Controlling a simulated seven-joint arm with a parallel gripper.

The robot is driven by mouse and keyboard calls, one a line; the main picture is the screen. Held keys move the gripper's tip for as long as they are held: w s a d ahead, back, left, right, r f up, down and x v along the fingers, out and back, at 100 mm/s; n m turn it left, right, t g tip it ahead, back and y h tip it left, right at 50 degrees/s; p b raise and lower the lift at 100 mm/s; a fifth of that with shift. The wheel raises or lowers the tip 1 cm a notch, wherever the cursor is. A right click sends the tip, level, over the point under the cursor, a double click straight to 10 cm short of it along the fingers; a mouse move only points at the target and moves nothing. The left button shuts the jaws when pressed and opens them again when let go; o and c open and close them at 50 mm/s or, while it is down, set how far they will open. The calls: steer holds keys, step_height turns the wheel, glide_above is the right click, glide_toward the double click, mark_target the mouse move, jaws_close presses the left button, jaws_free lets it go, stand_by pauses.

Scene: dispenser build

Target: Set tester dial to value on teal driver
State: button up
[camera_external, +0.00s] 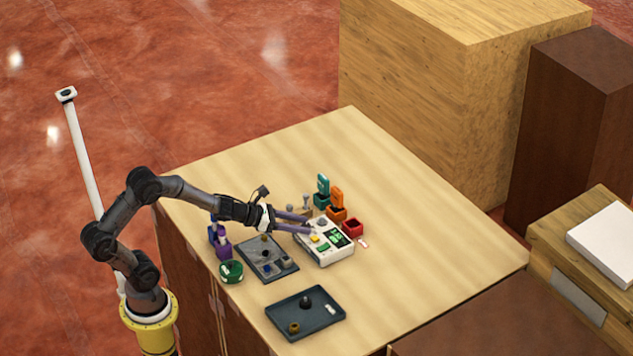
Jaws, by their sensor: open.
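The tester is a white box (332,256) on the wooden table, with green and yellow parts and a grey round part, perhaps its dial (322,221), on top. My gripper (309,224) is open, with its two purple-grey fingers reaching over the tester's back left edge near that round part. I cannot tell whether they touch it. The teal driver (322,184) stands upright in a teal holder (321,201) behind the tester. Its value is too small to read, and so is the dial setting.
An orange driver (337,196) stands beside the teal one. A red bin (353,228) is right of the tester. A dark tray (306,320) with small parts, a grey board (262,270), a green round container (231,275) and a purple holder (223,249) are nearby. The table's right side is clear.

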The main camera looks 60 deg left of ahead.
steer(key=shift+w+d+f, duration=0.1)
steer(key=shift+w, duration=0.1)
jaws_close()
steer(key=shift+m+g+h, duration=0.3)
steer(key=shift+m+h, duration=0.1)
steer(key=m+g+h, duration=0.1)
steer(key=m+h, duration=0.1)
steer(key=m+g+h, duration=0.1)
steer(key=m+h, duration=0.1)
steer(key=shift+w+a+g, duration=0.2)
steer(key=shift+a+g, duration=0.2)
steer(key=shift+w+m+g+h, duration=0.15)
steer(key=shift+m+g+h, duration=1.05)
steer(key=shift+m+g, duration=0.75)
steer(key=shift+m, duration=0.25)
